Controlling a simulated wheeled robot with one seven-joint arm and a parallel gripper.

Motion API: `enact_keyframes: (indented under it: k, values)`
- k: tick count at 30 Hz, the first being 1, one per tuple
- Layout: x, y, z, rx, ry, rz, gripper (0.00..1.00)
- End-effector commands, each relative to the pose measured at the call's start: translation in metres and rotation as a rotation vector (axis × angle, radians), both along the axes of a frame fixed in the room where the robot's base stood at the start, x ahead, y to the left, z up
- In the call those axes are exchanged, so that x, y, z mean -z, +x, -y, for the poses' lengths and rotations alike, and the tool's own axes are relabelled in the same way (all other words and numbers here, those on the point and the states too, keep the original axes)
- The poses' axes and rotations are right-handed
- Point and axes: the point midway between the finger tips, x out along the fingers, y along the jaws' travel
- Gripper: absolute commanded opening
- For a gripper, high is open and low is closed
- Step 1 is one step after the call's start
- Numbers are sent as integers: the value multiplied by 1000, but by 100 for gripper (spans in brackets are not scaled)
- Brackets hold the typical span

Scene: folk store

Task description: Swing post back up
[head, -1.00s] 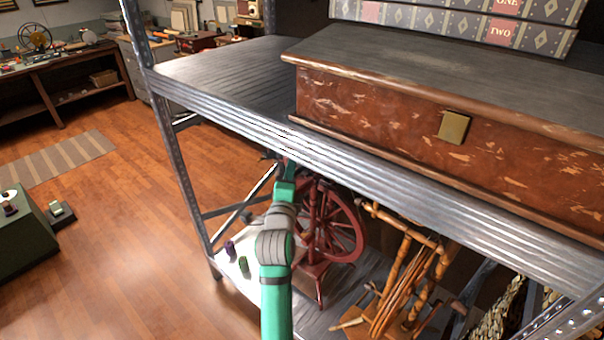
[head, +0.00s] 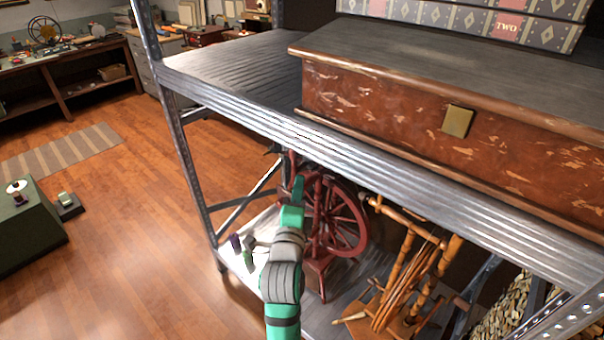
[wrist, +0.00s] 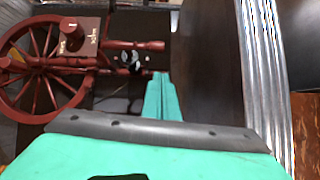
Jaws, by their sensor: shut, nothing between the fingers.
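The dark red spinning wheel (head: 335,220) stands on the lower shelf; it also shows in the wrist view (wrist: 40,70), turned sideways. Two turned red posts run side by side from its block in the wrist view: a thicker one (wrist: 136,45) and a thinner one (wrist: 112,70) with a dark fitting near its end. I cannot tell which post is hinged. My green gripper (wrist: 161,76) is shut and empty, its tips close to the thinner post's end; contact is unclear. In the head view my gripper (head: 297,186) is beside the wheel's left side, under the upper shelf.
The upper shelf's metal edge (head: 330,155) runs close above my gripper. A worn red-brown box (head: 390,105) sits on that shelf. A wooden frame (head: 405,275) stands right of the wheel; small spools (head: 248,250) stand left. Open floor (head: 130,220) lies left.

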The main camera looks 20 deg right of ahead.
Motion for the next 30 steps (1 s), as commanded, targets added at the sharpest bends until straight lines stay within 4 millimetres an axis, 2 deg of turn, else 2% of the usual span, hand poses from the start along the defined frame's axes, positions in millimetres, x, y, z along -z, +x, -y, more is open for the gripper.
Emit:
enact_keyframes:
  k: [3,6,13,16,19,23,30]
  values:
    - [0,-17,-4,5,0,0,0]
    - [0,-25,-6,9,0,0,0]
    - [1,-31,-7,11,-2,-1,0]
    - [9,-34,-11,3,-30,-21,0]
    - [29,-41,-23,-24,-101,-65,0]
    - [66,-59,-44,-75,-246,-149,0]
    - [128,-107,-76,-165,-519,-284,0]
